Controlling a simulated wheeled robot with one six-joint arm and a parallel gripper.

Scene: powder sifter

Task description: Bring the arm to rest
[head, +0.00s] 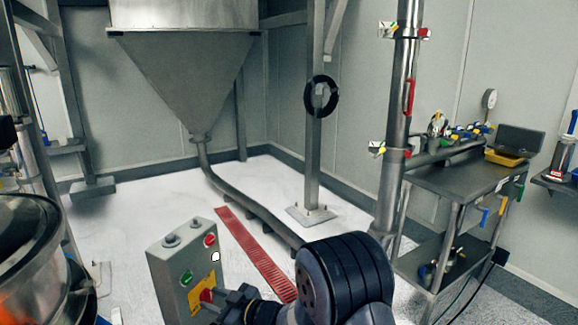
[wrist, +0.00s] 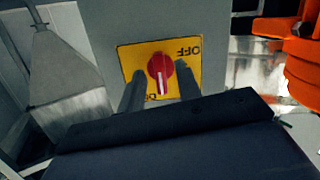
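My gripper (head: 219,298) is in front of the grey control box (head: 172,262) at the lower middle of the head view. In the wrist view, the two fingers of my gripper (wrist: 159,80) stand apart, one on each side of a red rotary knob (wrist: 160,68). Gaps show between the knob and both fingers, and nothing is held. The knob sits on a yellow plate (wrist: 127,57) marked OFF, with its white line toward the lower edge of the wrist view. How far the fingertips are from the plate is hard to tell.
The box also carries a red button (head: 210,240) and a green button (head: 186,277). A steel vessel (head: 25,240) stands close at left. A hopper (head: 180,70) with a hose, a steel pole (head: 400,120) and a workbench (head: 455,178) stand beyond. White floor lies between.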

